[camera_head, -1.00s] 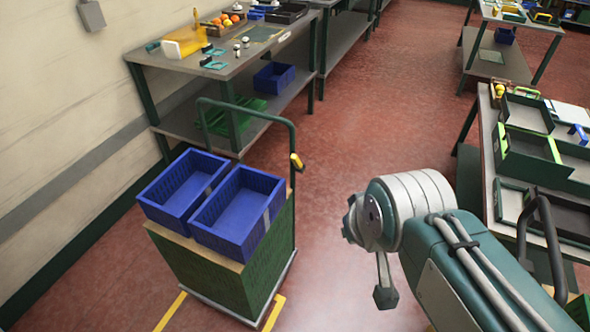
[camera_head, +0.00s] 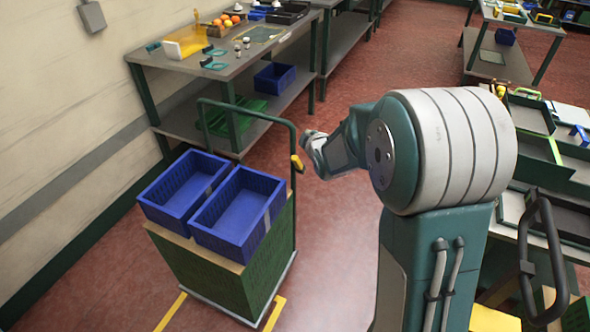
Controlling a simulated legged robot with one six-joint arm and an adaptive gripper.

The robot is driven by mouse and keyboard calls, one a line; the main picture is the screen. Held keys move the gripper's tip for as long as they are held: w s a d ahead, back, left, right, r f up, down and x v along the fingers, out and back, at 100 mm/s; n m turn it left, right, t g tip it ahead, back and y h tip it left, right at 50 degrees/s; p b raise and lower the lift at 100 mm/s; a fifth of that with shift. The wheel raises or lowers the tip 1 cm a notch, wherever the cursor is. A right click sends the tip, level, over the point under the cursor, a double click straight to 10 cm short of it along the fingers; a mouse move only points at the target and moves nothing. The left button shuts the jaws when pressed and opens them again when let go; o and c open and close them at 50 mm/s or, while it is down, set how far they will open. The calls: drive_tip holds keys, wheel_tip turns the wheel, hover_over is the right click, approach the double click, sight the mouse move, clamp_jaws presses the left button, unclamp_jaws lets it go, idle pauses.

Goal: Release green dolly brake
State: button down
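The green dolly (camera_head: 240,277) stands on the red floor at the lower left, with a tall green push handle (camera_head: 292,200) on its right side. A small yellow brake lever (camera_head: 297,163) sits on the handle's right upright. Two blue crates, a left one (camera_head: 160,217) and a right one (camera_head: 222,252), stand side by side on the dolly's top. My arm reaches up and left, and my gripper (camera_head: 313,150) is at its far end, just right of the yellow lever in the picture. Whether it touches the lever cannot be told. Its fingers are too small and foreshortened to read.
A workbench (camera_head: 150,62) with oranges and small parts stands behind the dolly, with a blue bin (camera_head: 274,76) on its lower shelf. Another table with trays (camera_head: 560,185) is at the right. Yellow floor marks (camera_head: 170,312) border the dolly. Red floor is open beyond my arm.

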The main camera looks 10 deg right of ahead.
drive_tip(key=w+f+n+t+y, duration=0.1)
drive_tip(key=w+f+n+t, duration=0.1)
drive_tip(key=w+f+n, duration=0.45)
drive_tip(key=n+t+y, duration=0.4)
drive_tip(key=n+t, duration=0.2)
approach(299, 165)
drive_tip(key=s+a+f, duration=0.2)
drive_tip(key=s+a, duration=0.2)
drive_tip(key=s, duration=0.1)
drive_tip(key=shift+s+d, duration=0.15)
drive_tip(key=shift+m, duration=0.25)
drive_tip(key=d+x, duration=0.3)
drive_tip(key=x, duration=0.9)
drive_tip(key=shift+w+a+r, duration=0.25)
drive_tip(key=shift+w+r, duration=0.2)
drive_tip(key=shift+w, duration=0.15)
